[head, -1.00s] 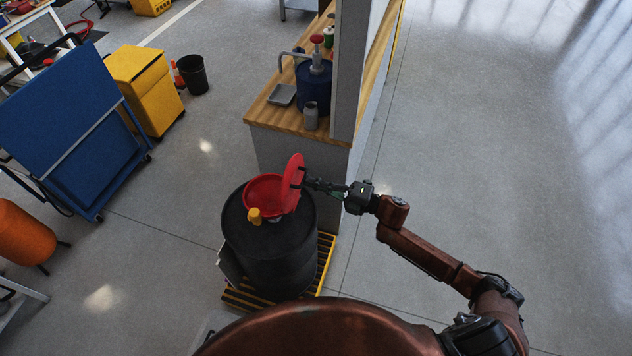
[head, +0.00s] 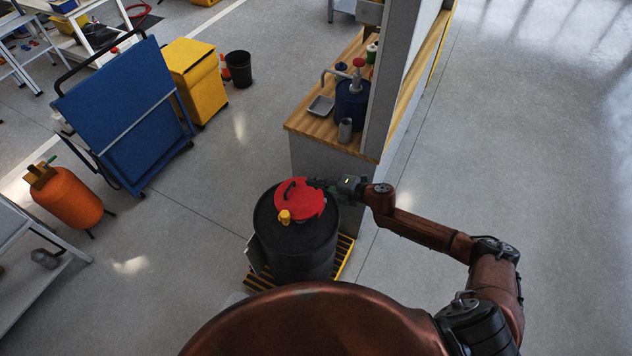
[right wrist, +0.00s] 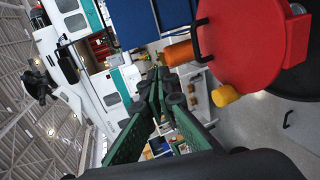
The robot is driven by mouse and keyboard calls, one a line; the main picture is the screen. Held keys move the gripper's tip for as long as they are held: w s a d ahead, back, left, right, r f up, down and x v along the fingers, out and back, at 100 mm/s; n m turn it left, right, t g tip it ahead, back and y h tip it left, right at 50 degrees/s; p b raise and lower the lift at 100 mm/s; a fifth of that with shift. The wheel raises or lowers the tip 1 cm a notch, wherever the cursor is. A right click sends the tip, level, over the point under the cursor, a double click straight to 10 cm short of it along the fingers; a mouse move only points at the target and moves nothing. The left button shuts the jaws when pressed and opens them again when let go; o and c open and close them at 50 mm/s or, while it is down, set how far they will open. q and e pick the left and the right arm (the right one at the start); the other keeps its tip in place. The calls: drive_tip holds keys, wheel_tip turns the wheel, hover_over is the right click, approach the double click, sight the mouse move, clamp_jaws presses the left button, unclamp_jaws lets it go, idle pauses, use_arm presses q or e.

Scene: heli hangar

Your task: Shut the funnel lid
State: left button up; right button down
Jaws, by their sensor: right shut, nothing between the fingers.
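The funnel's inside is hidden; I cannot tell whether the lid sits fully flush. My right gripper (head: 312,183) is shut and empty at the far right edge of the lid; I cannot tell if it touches it. In the right wrist view, its green fingers (right wrist: 164,88) meet beside the lid (right wrist: 245,45), apart from the black handle (right wrist: 199,40). My left gripper is not in view.
The drum stands on a yellow slatted pallet (head: 345,246). Behind it is a wooden bench (head: 315,127) with a blue pump can (head: 351,103), beside a grey partition. A blue cart (head: 125,115) and an orange tank (head: 66,195) stand left. The floor at right is clear.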

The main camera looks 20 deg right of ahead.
drive_tip(key=w+a+f+b, duration=0.2)
drive_tip(key=w+a+f, duration=0.1)
drive_tip(key=w+a+f+b, duration=0.2)
drive_tip(key=w+a+f, duration=0.1)
drive_tip(key=shift+a, duration=0.25)
drive_tip(key=shift+w+a+f+b, duration=0.25)
drive_tip(key=shift+f+b, duration=0.2)
drive_tip(key=shift+w+a+f+b, duration=0.25)
drive_tip(key=shift+f+b, duration=0.15)
drive_tip(key=shift+r+p, duration=0.55)
wheel_tip(320, 180, up, 13)
drive_tip(key=s+d+p, duration=0.1)
drive_tip(key=s+p, duration=0.1)
drive_tip(key=p, duration=0.1)
drive_tip(key=shift+d+f, duration=0.2)
drive_tip(key=shift+d, duration=0.2)
drive_tip(key=shift+a, duration=0.1)
